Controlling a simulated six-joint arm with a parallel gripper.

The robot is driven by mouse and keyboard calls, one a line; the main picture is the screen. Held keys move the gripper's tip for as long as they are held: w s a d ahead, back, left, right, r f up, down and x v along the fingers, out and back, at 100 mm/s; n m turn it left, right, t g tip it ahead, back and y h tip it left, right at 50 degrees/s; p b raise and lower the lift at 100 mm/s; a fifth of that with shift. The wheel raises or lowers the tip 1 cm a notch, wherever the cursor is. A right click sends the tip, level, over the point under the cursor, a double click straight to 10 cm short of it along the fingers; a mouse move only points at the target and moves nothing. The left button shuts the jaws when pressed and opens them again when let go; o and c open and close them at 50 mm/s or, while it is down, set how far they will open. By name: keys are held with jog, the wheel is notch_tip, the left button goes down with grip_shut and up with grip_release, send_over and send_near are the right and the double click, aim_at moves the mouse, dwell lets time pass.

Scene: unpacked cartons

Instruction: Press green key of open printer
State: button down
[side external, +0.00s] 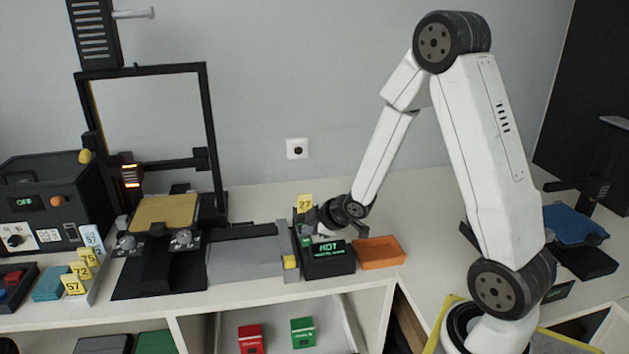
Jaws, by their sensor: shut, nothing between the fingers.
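The open-frame printer (211,110) stands at the left against the wall, with a tan bed (165,213) and a glowing orange display on its print head. A black control box (329,265) to its right shows green text reading "HOT". A small green patch shows on the box's left part, but I cannot tell whether it is the green key. My gripper (311,226) is shut and empty, pointing left and down just above the back of this box. Its fingertips are small here, and I cannot tell whether they touch anything.
An orange tray (379,252) sits right of the control box. A yellow tag (305,202) marked 27 stands behind the box. A grey block (245,258) lies between printer and box. A second printer with a blue bed (575,224) is at the right.

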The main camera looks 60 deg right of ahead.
aim_at(310, 244)
jog(key=shift+f, duration=0.95)
dwell(1.1)
jog(key=shift+r, duration=0.95)
jog(key=shift+r, duration=0.2)
jog(key=shift+r, duration=2.3)
jog(key=shift+s+a, duration=0.1)
jog(key=shift+s+a+m+g, duration=0.35)
jog(key=shift+a+m, duration=0.15)
jog(key=shift+m, duration=0.1)
jog(key=s+a+f+m+g, duration=0.2)
jog(key=s+a+m+g, duration=0.4)
jog(key=s+a, duration=0.5)
jog(key=shift+s+m, duration=0.5)
jog(key=shift+m, duration=0.1)
